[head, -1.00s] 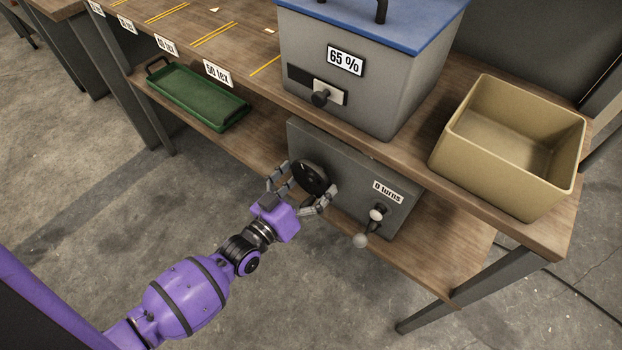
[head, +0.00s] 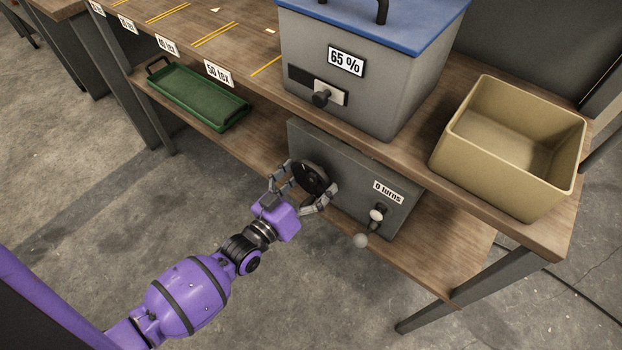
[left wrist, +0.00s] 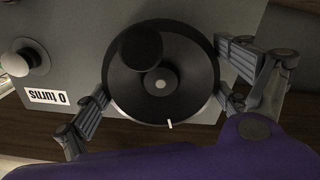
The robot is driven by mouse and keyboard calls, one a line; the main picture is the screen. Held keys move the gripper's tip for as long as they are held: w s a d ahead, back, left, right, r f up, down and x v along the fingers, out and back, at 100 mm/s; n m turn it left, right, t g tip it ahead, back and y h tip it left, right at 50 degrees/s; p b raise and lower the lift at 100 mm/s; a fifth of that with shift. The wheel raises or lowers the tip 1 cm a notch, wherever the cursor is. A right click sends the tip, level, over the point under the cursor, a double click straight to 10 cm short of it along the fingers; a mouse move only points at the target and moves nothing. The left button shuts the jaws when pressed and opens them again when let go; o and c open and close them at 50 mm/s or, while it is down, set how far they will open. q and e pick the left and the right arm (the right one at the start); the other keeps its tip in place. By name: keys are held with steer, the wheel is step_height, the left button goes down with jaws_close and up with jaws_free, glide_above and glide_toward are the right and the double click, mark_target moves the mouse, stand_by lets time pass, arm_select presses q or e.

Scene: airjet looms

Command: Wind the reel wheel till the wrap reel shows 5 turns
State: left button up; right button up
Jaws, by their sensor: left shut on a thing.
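The wrap reel is a grey box (head: 345,205) on the lower shelf, with a label (head: 388,191) that reads "0 turns". Its black round reel wheel (head: 311,179) is on the front face. My left gripper (head: 303,192) is shut on the wheel, a finger on each side of the rim. In the left wrist view the wheel (left wrist: 185,85) sits between the fingers, with a dark knob (left wrist: 141,47) and a white mark near its rim. The label (left wrist: 47,97) shows upside down there. My right gripper is not in view.
A grey bin with blue lid (head: 360,75) labelled "65 %" and an open tan box (head: 470,165) stand above. A green tray (head: 197,97) lies on the shelf at left.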

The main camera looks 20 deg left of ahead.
arm_select(q)
steer(key=m+p, duration=0.1)
steer(key=m, duration=0.1)
steer(key=shift+d+r+m, duration=0.1)
steer(key=shift+r+m, duration=0.05)
steer(key=shift+m, duration=0.15)
steer(key=m, duration=0.2)
steer(key=shift+m+p, duration=0.3)
steer(key=shift+p, duration=0.05)
steer(key=m, duration=0.5)
steer(key=shift+p, duration=0.35)
steer(key=shift+f+m, duration=0.2)
steer(key=shift+m, duration=0.6)
steer(key=o, duration=1.4)
